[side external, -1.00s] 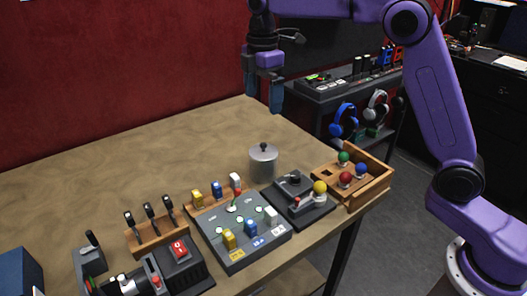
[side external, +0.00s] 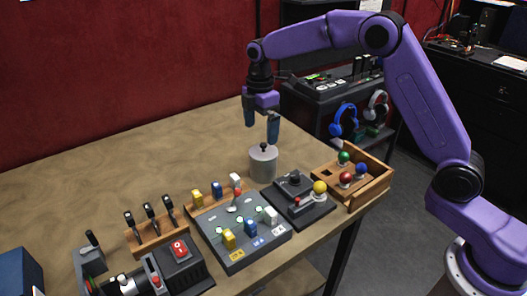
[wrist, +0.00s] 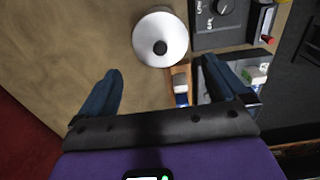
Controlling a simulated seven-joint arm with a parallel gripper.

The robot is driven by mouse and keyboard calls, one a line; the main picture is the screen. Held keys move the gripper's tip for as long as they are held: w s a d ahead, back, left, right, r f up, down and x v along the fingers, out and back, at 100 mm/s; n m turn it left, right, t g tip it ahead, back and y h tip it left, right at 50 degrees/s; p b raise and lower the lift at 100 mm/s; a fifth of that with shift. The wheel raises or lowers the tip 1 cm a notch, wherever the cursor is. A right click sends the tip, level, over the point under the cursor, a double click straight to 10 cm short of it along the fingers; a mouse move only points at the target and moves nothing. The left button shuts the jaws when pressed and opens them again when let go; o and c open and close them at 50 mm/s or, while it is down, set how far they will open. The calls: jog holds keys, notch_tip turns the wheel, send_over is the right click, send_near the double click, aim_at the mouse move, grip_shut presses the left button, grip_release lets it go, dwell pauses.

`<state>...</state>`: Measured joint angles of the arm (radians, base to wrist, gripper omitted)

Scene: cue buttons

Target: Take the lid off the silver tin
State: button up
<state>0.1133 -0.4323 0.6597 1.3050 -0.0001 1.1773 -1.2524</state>
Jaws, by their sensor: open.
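The silver tin (side external: 263,168) stands upright on the table, with its lid (side external: 257,151) on top. The lid has a small black knob (wrist: 160,47), seen from above in the wrist view on the round silver lid (wrist: 173,28). My gripper (side external: 261,138) is open and empty, just above the lid, with its fingertips close to the knob's height in the side view. In the wrist view the fingers (wrist: 162,75) are spread, and the knob lies ahead of them, between their lines. I cannot tell whether a finger touches the lid.
A grey panel (side external: 218,232) with coloured blocks and switches stands in front of the tin. A dark box with a dial and joystick (side external: 303,209) is close on the right, beside a wooden tray (side external: 371,191) of coloured balls. The table (side external: 110,160) is clear behind and left.

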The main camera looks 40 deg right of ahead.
aim_at(262, 144)
jog(key=shift+s+d+f, duration=0.1)
jog(key=shift+f, duration=1.5)
jog(key=shift+d+f, duration=0.1)
jog(key=shift+f, duration=1.5)
jog(key=shift+c, duration=0.3)
jog(key=c, duration=0.6)
